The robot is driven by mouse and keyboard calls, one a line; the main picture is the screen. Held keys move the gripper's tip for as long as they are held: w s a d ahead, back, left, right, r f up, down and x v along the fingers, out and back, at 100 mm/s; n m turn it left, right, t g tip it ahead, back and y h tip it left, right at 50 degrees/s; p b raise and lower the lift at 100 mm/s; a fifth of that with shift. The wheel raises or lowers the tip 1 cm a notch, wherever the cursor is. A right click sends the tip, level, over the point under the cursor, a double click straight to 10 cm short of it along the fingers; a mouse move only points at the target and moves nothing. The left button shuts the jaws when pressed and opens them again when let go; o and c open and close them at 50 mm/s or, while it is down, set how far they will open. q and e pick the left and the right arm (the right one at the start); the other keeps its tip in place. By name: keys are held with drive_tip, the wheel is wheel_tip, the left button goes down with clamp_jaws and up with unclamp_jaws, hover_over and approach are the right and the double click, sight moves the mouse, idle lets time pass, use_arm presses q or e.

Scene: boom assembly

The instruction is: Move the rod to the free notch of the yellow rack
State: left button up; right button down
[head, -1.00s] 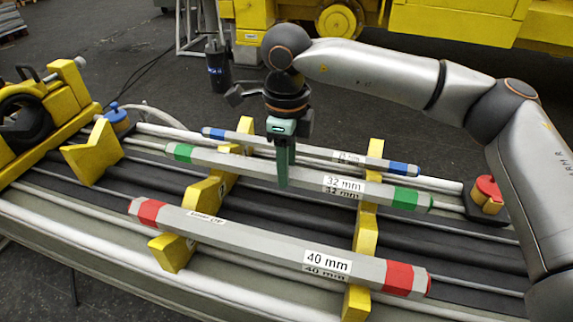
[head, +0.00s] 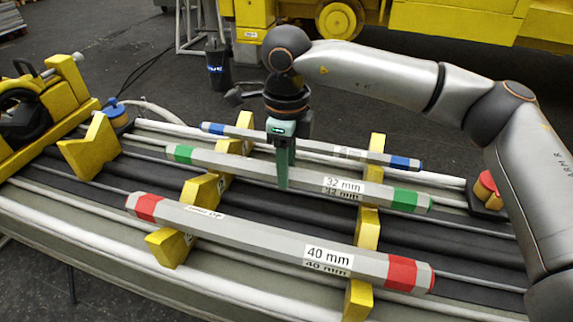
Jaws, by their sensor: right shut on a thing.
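My right gripper (head: 284,175) points down and is shut on the middle of the grey 32 mm rod with green bands (head: 245,168). That rod spans above the two yellow rack supports, left (head: 200,190) and right (head: 367,222); I cannot tell how far it is clear of them. The rod with blue bands (head: 320,149) lies across the supports at the back. The 40 mm rod with red bands (head: 260,234) lies across them at the front. Bare yellow rack shows between the green and red rods. My left gripper is not in view.
A yellow V-shaped block (head: 90,152) stands at the left, near a blue knob (head: 116,112) and a yellow machine part (head: 35,110). A red round part (head: 487,190) is at the right by my arm. A dark cylinder (head: 217,68) stands behind.

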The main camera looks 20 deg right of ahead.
drive_tip(key=shift+f+b, duration=0.5)
drive_tip(key=shift+f, duration=0.1)
drive_tip(key=shift+f, duration=0.1)
drive_tip(key=c, duration=0.7)
unclamp_jaws()
drive_tip(key=o, duration=0.3)
drive_tip(key=shift+f, duration=0.15)
